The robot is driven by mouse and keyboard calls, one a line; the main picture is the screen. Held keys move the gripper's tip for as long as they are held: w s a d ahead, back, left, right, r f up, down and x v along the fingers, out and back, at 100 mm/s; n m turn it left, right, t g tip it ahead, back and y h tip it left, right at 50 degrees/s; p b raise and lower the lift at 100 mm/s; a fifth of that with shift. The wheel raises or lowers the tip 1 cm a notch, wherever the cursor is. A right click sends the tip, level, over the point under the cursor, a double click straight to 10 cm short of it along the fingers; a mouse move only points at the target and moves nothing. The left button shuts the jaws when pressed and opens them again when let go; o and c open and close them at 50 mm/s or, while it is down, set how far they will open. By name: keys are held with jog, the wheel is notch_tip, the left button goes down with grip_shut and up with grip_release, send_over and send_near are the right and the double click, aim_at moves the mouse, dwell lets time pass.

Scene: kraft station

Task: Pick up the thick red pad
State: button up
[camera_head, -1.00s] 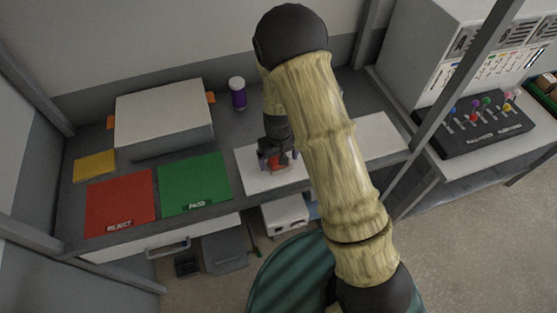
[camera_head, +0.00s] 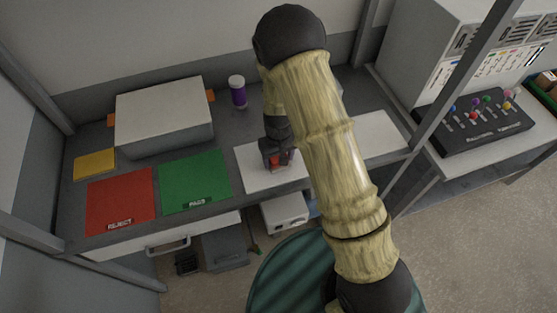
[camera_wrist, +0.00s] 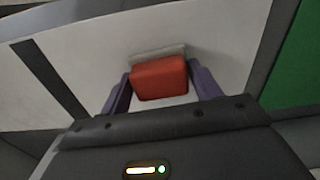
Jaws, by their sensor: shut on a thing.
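The thick red pad (camera_wrist: 159,79) is a small red block between my gripper's two purple-grey fingers in the wrist view. My gripper (camera_wrist: 160,92) is shut on it, with a finger against each side. A pale grey strip shows along the pad's far edge. In the head view my gripper (camera_head: 279,163) is low over a white sheet (camera_head: 250,181), and a bit of the red pad (camera_head: 276,160) shows between the fingers. I cannot tell whether the pad still touches the sheet.
A green PASS mat (camera_head: 194,180) and a red REJECT mat (camera_head: 120,198) lie left of the white sheet. A yellow pad (camera_head: 95,164), a large grey box (camera_head: 163,115) and a purple bottle with white cap (camera_head: 238,92) stand farther back. A lever panel (camera_head: 485,125) is at right.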

notch_tip(320, 180, up, 10)
jog(key=shift+b, duration=1)
jog(key=shift+o, duration=1.2)
jog(key=shift+c, duration=0.6)
jog(key=shift+w, duration=0.1)
